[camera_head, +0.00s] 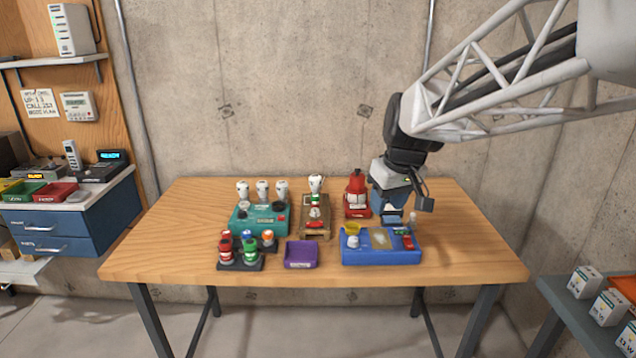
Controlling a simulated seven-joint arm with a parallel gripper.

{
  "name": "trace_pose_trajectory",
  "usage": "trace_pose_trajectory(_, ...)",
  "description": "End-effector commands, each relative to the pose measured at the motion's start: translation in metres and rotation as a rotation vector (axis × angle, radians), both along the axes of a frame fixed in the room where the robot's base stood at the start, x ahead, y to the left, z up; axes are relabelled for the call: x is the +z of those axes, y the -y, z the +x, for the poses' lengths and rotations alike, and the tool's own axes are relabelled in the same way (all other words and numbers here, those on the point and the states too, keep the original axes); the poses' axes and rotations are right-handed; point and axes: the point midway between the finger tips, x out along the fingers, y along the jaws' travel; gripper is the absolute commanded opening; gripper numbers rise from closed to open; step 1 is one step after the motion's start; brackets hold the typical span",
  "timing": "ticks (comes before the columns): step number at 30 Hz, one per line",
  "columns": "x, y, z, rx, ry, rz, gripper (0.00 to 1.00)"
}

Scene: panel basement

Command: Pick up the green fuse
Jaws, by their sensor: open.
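A green fuse (250,249) stands upright in a black rack (240,266) at the front left of the table. Red fuses stand at its left in the rack, with a blue one and an orange one behind it. My gripper (396,214) is open and empty at the right side of the table, above the back of a blue box (381,260). It is well to the right of the green fuse and apart from it. The fuse's lower end is hidden in the rack.
A teal box (268,228) with white-topped parts stands behind the rack. A purple tray (300,262) sits to the rack's right. A wooden stand (316,234) and a red device (356,205) are between rack and gripper. The wooden table's (160,250) left end is clear.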

Motion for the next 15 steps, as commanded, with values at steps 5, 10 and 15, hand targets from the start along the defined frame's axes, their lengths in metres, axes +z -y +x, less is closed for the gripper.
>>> trace_pose_trajectory(5, -0.003, -0.011, 0.049, 0.076, 0.005, 0.008, 0.41)
trace_pose_trajectory(10, -0.008, -0.021, 0.094, 0.146, 0.012, 0.018, 0.41)
trace_pose_trajectory(15, -0.016, -0.032, 0.138, 0.218, 0.022, 0.026, 0.41)
